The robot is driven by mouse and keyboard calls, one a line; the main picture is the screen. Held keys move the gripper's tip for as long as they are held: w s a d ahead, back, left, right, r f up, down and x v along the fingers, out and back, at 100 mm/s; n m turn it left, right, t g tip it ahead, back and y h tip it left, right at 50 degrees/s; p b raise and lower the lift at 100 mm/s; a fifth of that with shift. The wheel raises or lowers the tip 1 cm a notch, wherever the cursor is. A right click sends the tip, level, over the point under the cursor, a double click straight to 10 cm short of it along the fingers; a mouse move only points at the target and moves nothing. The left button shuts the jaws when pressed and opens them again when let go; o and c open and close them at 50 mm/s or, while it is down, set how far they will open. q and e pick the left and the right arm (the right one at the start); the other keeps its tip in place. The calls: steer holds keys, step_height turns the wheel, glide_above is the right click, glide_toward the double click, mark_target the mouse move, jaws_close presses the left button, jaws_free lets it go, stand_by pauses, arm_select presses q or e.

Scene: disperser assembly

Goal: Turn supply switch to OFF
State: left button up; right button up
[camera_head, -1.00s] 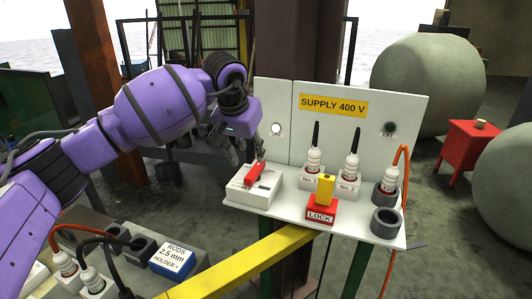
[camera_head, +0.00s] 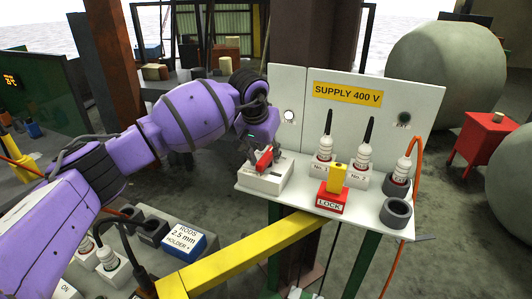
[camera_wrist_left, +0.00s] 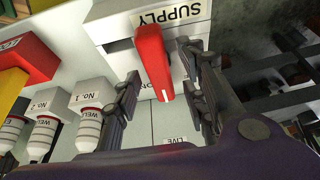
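The supply switch is a white box (camera_head: 264,182) with a red lever (camera_head: 264,158), at the left end of the white shelf. In the left wrist view, the red lever (camera_wrist_left: 153,62) stands between the two spread fingers of my left gripper (camera_wrist_left: 160,88). A "SUPPLY" label (camera_wrist_left: 170,14) is on the box, and a partly hidden "ON" mark is beside the lever. My right gripper is not in view.
The white back panel (camera_head: 418,100) stands behind the shelf. Right of the switch are a red LOCK block (camera_head: 331,203) with a yellow top, white plugs No. 1 (camera_head: 325,149) and No. 2 (camera_head: 362,155), and a grey ring (camera_head: 397,212). A yellow beam (camera_head: 240,252) runs below.

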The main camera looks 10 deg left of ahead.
arm_select(q)
jaws_close()
